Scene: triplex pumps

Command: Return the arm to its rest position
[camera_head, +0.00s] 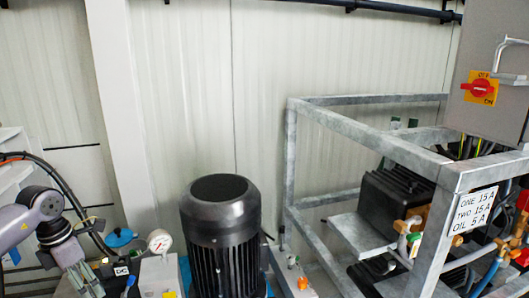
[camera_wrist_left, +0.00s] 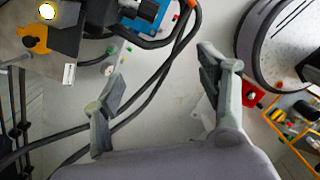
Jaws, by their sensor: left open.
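My left arm comes in at the lower left of the head view, bent downward, with the left gripper (camera_head: 88,284) near the bottom edge. The wrist view shows the left gripper (camera_wrist_left: 160,75) open, its two grey fingers wide apart with nothing between them. Behind the fingers are a pale surface and dark cables. My right gripper is not in view.
In the head view, a pressure gauge (camera_head: 159,241) and a black motor (camera_head: 221,235) stand right of my left arm. A metal frame (camera_head: 365,139) with a grey control box (camera_head: 508,60) and red switch (camera_head: 482,88) fills the right. Black cables (camera_wrist_left: 155,95) run behind the fingers.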

